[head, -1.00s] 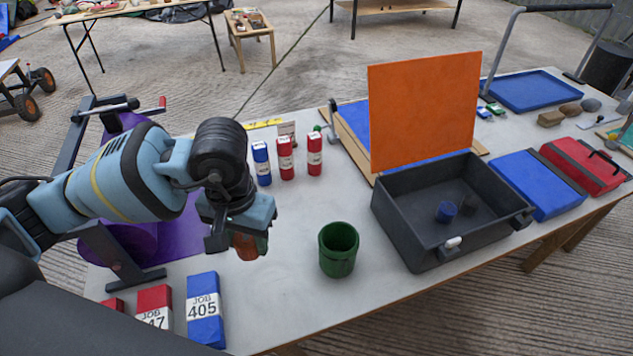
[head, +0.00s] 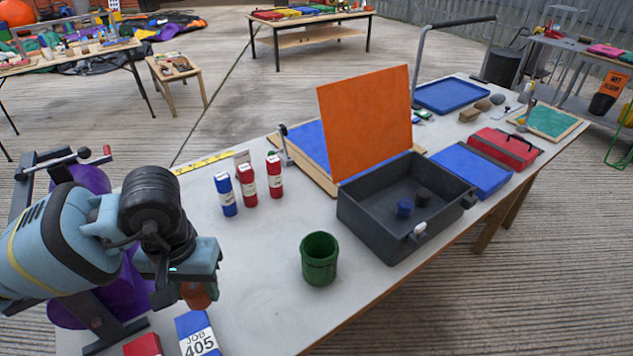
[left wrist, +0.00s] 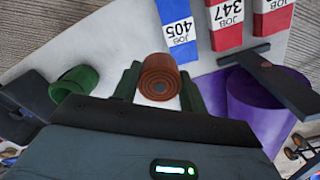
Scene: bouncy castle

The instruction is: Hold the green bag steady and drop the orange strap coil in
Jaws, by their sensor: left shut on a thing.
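The green bag (head: 319,260) looks like a round, open-topped green tub and stands upright on the table. It also shows at the left of the left wrist view (left wrist: 76,84). My left gripper (head: 190,290) is shut on the orange strap coil (head: 200,294), left of the bag and apart from it. In the left wrist view the coil (left wrist: 160,78) is a brown-orange roll between the two fingers. In the head view the gripper partly hides the coil. My right gripper is in neither view.
A dark grey open bin (head: 400,232) with small dark cylinders inside stands right of the bag. An orange panel (head: 366,120) stands behind it. Blue and red bottles (head: 247,184) stand behind the bag. A blue JOB 405 packet (head: 196,330) lies near my gripper. Table between coil and bag is clear.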

